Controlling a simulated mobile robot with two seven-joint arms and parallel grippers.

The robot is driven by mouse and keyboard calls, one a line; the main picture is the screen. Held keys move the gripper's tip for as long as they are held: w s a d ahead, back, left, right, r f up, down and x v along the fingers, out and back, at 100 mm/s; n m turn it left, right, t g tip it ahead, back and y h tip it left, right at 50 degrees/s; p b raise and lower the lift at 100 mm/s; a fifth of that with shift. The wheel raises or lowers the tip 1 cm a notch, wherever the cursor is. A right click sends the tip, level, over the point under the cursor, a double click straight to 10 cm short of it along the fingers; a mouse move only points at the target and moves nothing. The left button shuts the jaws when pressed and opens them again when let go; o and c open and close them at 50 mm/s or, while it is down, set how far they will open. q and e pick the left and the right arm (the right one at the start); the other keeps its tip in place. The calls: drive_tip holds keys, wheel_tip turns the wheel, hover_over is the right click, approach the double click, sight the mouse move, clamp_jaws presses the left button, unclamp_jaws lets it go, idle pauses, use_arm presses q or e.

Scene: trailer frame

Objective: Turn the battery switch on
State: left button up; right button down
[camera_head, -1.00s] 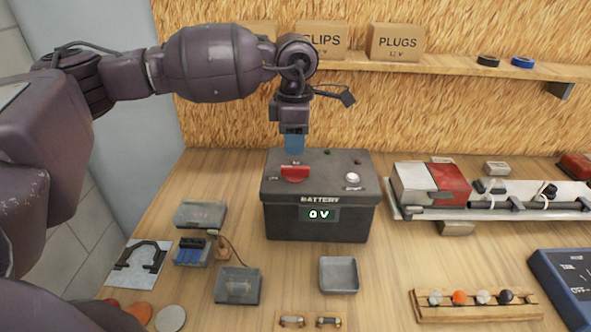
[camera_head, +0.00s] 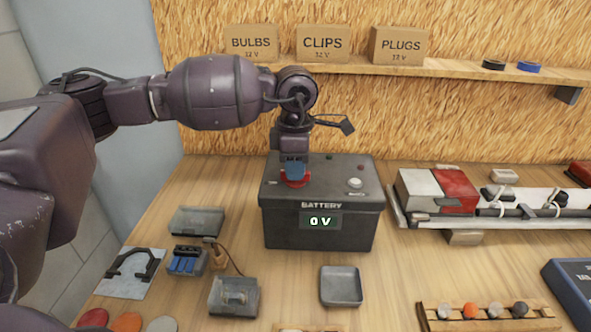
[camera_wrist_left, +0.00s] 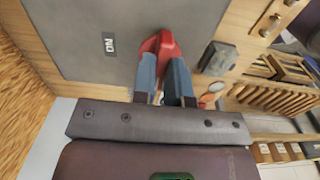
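The battery is a dark grey box (camera_head: 320,225) on the workbench, with a lit display (camera_head: 321,221) reading 0 V. Its red switch (camera_head: 296,182) is on the lid's left part and is partly hidden by my left gripper in the head view. My left gripper (camera_head: 294,172) points down at the switch, with its blue fingers at the red handle. In the left wrist view the fingers (camera_wrist_left: 163,62) stand slightly apart with the red switch handle (camera_wrist_left: 160,42) between and beyond their tips. Whether both fingers press on it is unclear. My right gripper is out of view.
A round white knob (camera_head: 355,183) sits on the lid's right side. An empty grey tray (camera_head: 341,287) lies in front of the battery, and small boxes (camera_head: 197,221) lie to its left. A lamp assembly (camera_head: 440,190) is at right. A shelf (camera_head: 400,63) with cartons runs behind.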

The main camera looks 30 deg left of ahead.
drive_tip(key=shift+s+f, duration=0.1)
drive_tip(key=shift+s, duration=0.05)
use_arm(q)
drive_tip(key=shift+f+m+b, duration=0.15)
drive_tip(key=shift+m+b, duration=0.3)
drive_tip(key=shift+m, duration=0.65)
drive_tip(key=shift+m+b, duration=0.35)
drive_tip(key=shift+m, duration=1.05)
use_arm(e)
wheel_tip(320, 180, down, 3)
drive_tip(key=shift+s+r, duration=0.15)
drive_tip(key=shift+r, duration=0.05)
